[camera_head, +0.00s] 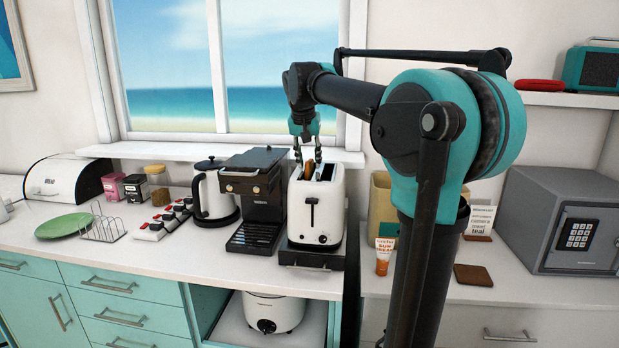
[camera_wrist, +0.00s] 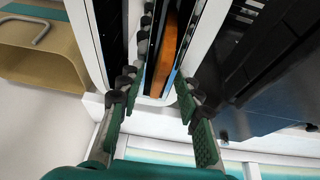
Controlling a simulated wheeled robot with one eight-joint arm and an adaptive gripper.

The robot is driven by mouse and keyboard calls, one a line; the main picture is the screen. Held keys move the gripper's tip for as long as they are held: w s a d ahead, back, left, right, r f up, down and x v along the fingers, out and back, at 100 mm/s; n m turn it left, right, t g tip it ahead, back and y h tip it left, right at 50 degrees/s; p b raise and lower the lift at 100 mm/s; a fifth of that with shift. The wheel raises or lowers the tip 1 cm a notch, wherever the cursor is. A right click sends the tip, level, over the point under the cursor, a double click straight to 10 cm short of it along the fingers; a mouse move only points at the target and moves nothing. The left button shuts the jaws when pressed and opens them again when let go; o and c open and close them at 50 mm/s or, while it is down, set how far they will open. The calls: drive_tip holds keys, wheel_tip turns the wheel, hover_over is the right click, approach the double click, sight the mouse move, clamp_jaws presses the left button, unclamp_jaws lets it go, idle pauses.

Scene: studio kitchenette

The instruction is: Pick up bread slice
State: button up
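The bread slice (camera_head: 308,171) is a brown slice standing in a slot of the white toaster (camera_head: 315,211), with its top edge showing. In the wrist view the slice (camera_wrist: 166,52) is a narrow orange-brown strip in the slot, its lower part hidden. My gripper (camera_head: 307,161) points down at the toaster's top. In the wrist view my gripper (camera_wrist: 176,55) is open, with one finger on each side of the slice and gaps to it.
A black coffee machine (camera_head: 254,195) and a kettle (camera_head: 212,190) stand close left of the toaster. A tan container (camera_head: 381,207), an orange-and-white tube (camera_head: 384,256) and a grey safe (camera_head: 560,222) are to the right. A toast rack (camera_head: 104,226) and green plate (camera_head: 63,225) lie far left.

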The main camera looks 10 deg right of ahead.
clamp_jaws()
drive_tip(key=shift+r, duration=0.1)
idle(0.3)
